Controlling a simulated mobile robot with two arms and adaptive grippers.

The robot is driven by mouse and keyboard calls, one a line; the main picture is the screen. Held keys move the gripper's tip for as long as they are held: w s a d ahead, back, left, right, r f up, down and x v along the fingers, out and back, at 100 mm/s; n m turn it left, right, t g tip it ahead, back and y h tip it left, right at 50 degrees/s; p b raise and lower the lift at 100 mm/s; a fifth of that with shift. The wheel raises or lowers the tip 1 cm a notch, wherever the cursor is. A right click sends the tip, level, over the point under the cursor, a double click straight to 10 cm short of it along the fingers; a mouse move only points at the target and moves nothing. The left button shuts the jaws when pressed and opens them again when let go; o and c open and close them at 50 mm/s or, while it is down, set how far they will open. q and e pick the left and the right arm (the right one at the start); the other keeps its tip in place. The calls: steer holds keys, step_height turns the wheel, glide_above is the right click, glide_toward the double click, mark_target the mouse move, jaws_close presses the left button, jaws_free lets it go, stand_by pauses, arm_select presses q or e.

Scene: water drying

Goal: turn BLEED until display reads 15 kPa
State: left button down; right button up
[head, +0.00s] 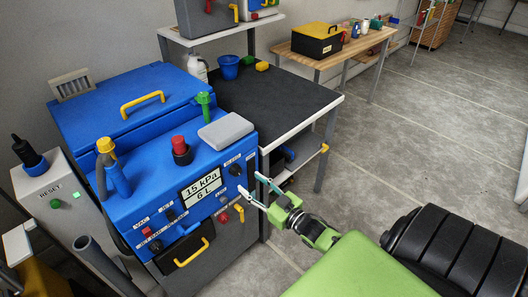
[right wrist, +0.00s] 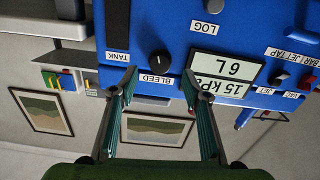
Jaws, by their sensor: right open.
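The blue machine (head: 130,205) has a front panel with a display (head: 201,186) that reads 15 kPa and 6 L. The same display (right wrist: 221,72) appears upside down in the right wrist view. The black BLEED knob (head: 235,170) is to the right of the display. In the right wrist view the knob (right wrist: 159,60) has its label beside it. My right gripper (head: 250,184) is open in front of the panel, its fingers pointing at the knob area. In the right wrist view the fingertips (right wrist: 159,76) are spread either side of the knob, with nothing between them. My left gripper is not in view.
The panel also carries a yellow handle (head: 191,252), a red knob (head: 147,231) and other small controls. A grey block (head: 226,131) and a red-topped knob (head: 180,149) sit on the machine's top. A dark-topped table (head: 275,100) stands behind.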

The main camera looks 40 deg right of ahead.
steer(key=s, duration=0.5)
steer(key=shift+s+d, duration=0.2)
steer(key=shift+s, duration=0.2)
steer(key=s+a+f+g+h, duration=0.15)
steer(key=s+f+g, duration=0.4)
steer(key=f, duration=0.85)
steer(key=s+a+f+g, duration=0.3)
steer(key=s+f, duration=0.6)
steer(key=f, duration=0.6)
steer(key=s+a+f+g, duration=0.2)
steer(key=s+a+f, duration=0.1)
steer(key=s, duration=0.5)
steer(key=s+a+f+g, duration=0.3)
steer(key=s+f, duration=0.3)
steer(key=s, duration=0.3)
steer(key=s+a+f+g, duration=0.3)
steer(key=s+a+f, duration=0.1)
steer(key=s, duration=0.5)
steer(key=shift+a+f+n, duration=0.3)
steer(key=shift+a+f, duration=0.05)
steer(key=shift+f, duration=0.25)
